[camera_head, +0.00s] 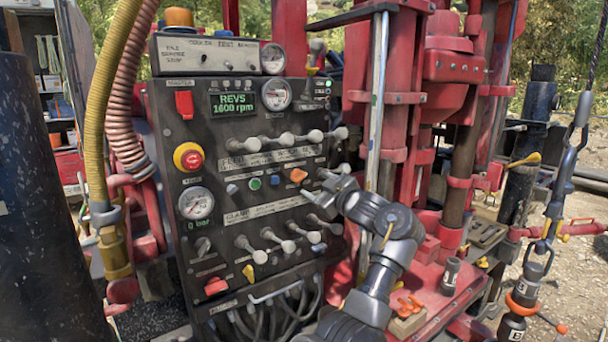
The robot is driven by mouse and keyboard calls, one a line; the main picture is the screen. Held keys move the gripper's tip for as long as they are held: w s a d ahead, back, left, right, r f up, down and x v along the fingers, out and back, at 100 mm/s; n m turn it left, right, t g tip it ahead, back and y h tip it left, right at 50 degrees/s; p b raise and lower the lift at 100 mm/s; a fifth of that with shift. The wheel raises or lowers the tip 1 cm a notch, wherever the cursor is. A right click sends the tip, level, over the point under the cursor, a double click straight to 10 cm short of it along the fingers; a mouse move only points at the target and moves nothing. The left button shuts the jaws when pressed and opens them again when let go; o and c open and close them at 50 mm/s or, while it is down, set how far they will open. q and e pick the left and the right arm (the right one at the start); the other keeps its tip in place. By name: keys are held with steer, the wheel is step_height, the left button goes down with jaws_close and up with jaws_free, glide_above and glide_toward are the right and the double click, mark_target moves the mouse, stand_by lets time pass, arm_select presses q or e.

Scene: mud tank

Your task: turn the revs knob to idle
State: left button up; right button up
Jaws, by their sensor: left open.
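The black control panel (172,138) carries a green display (232,103) reading "REVS 1600 rpm". I cannot read which control is the revs knob. An orange knob (298,175) sits mid-panel, in a row with a blue button (274,180), a green button (255,183) and a small grey knob (232,188). A dark knob (203,246) sits lower left, under the pressure gauge. My left gripper (316,185) is open just right of the orange knob, with its fingers towards the panel; I see nothing held. Contact with the panel cannot be judged. My right gripper is out of view.
Several grey levers stick out above (287,138) and below (270,240) the gripper's height. A red emergency stop (188,156) and a gauge (196,203) are at the left. A metal pole (376,100) and red rig parts stand close at the right. Hoses hang at the left.

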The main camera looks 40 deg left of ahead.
mark_target(303, 179)
arm_select(q)
steer(key=p+x, duration=0.2)
steer(key=x, duration=0.4)
steer(key=shift+w+a, duration=0.1)
steer(key=shift+a, duration=0.05)
steer(key=shift+a+p, duration=0.35)
steer(key=shift+p, duration=0.05)
steer(key=shift+w, duration=0.1)
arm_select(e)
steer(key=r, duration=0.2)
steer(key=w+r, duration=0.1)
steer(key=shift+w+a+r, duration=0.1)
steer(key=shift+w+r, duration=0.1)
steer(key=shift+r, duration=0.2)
arm_select(q)
steer(key=shift+f, duration=0.1)
steer(key=c, duration=1)
steer(key=n+b, duration=0.4)
steer(key=b, duration=0.2)
steer(key=n+b, duration=0.4)
steer(key=b, duration=0.3)
steer(key=shift+f, duration=0.25)
steer(key=shift+r+n+b, duration=0.15)
steer(key=shift+n+b, duration=1.05)
steer(key=shift+n, duration=0.6)
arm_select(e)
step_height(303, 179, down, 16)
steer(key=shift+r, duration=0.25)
